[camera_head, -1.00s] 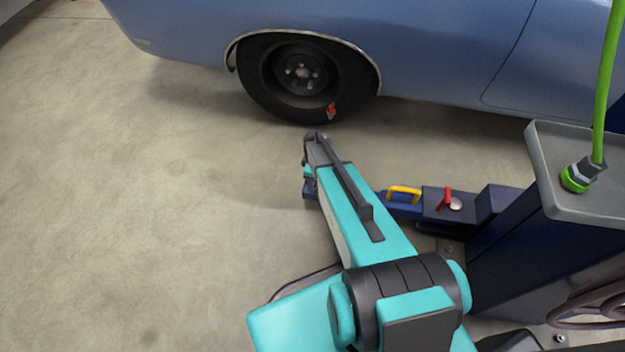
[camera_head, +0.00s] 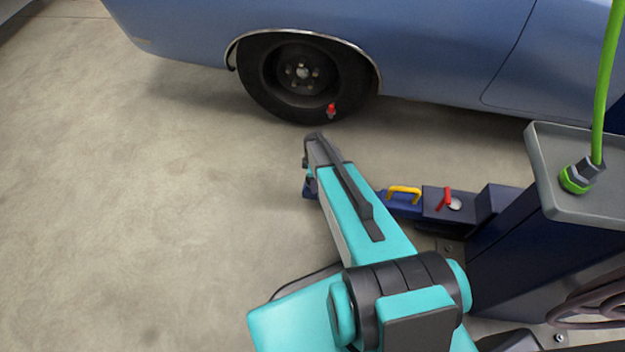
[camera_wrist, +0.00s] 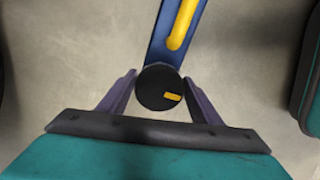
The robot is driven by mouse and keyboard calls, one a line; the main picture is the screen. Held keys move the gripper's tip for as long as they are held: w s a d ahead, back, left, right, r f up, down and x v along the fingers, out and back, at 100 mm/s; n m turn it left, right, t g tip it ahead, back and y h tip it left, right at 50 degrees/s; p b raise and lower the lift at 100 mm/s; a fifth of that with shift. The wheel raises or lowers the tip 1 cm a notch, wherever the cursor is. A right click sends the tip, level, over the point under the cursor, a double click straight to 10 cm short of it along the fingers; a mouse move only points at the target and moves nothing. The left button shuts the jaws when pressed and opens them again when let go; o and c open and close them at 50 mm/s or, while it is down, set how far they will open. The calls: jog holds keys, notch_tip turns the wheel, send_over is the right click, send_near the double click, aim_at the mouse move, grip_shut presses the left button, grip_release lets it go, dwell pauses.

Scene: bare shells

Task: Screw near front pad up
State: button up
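The near front pad (camera_wrist: 151,88) is a round black disc with a yellow mark at its right side. It sits at the end of a blue lift arm (camera_wrist: 163,42) with a yellow handle. My gripper (camera_wrist: 160,80) has one dark purple finger at the left of the pad and one at the right. Both fingers lie close to the pad's sides; whether they press on it I cannot tell. In the head view my arm covers the pad and the fingers. The same lift arm (camera_head: 403,208) comes out from behind my arm there.
A blue car (camera_head: 430,45) stands beyond, its wheel (camera_head: 300,75) just past my arm's end. A dark blue lift post (camera_head: 530,250) with a grey top and green hose stands at the right. A red lever (camera_head: 444,198) is on the arm. Floor at left is clear.

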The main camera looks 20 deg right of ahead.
jog(key=shift+o, duration=1)
jog(key=shift+r, duration=0.1)
notch_tip(320, 180, up, 14)
jog(key=p, duration=0.1)
jog(key=shift+f, duration=0.2)
jog(key=s+a+f+m+g, duration=0.2)
jog(key=s+a+f+m, duration=0.15)
jog(key=s, duration=0.75)
jog(key=s+a+f+m+g, duration=0.15)
jog(key=s+a+m, duration=0.35)
jog(key=s, duration=0.6)
jog(key=s+a+f+m+g, duration=0.1)
jog(key=s+a+f+m, duration=0.35)
jog(key=s, duration=0.65)
notch_tip(320, 180, up, 15)
jog(key=s+p, duration=0.1)
jog(key=p, duration=1.2)
jog(key=shift+s+a+f+g+p, duration=0.2)
jog(key=shift+a+g+p, duration=0.15)
jog(key=shift+g+p, duration=0.1)
